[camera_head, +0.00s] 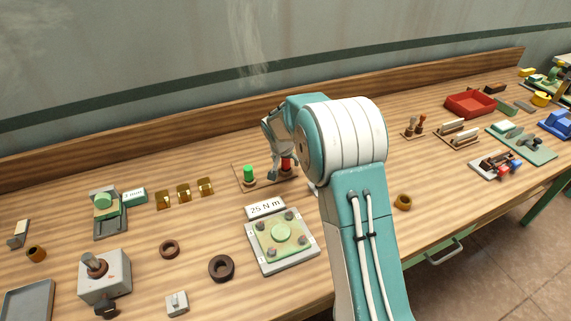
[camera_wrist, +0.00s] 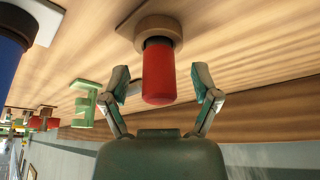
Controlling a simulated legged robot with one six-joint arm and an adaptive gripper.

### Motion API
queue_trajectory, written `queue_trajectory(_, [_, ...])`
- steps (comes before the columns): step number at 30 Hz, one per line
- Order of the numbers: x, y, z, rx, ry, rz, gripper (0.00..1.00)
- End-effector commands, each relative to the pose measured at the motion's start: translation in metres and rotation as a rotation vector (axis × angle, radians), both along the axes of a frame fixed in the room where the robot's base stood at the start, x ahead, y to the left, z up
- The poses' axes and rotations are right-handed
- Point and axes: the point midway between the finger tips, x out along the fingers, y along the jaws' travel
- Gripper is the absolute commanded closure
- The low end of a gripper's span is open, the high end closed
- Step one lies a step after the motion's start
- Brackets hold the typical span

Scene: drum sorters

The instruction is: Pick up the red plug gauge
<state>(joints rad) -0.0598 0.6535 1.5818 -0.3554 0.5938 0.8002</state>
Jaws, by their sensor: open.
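The red plug gauge (camera_wrist: 158,75) stands in a round tan holder (camera_wrist: 157,32) in the wrist view. In the head view the red gauge (camera_head: 286,163) shows partly behind my gripper. My gripper (camera_wrist: 161,95) is open, with one finger on each side of the gauge's free end. Gaps show between the gauge and both fingers. In the head view my gripper (camera_head: 279,168) is low over the wooden board (camera_head: 240,178). A green plug gauge (camera_head: 248,172) stands on the left part of that board.
A plate labelled 25 N m (camera_head: 262,209) lies in front of the board. Several brass blocks (camera_head: 184,192) stand to the left. A blue object (camera_wrist: 8,55) and a green stand (camera_wrist: 86,103) are at the left in the wrist view. A red tray (camera_head: 470,104) is at the far right.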

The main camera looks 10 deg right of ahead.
Motion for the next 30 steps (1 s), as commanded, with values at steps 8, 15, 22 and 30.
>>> queue_trajectory(8, [0.0043, -0.0014, -0.0105, -0.001, -0.002, 0.000, 0.21])
queue_trajectory(15, [0.0041, -0.0014, -0.0104, 0.000, -0.001, 0.000, 0.92])
queue_trajectory(22, [0.0042, -0.0014, -0.0108, 0.000, 0.000, 0.000, 1.00])
queue_trajectory(30, [0.0044, -0.0015, -0.0050, -0.001, -0.002, 0.000, 1.00])
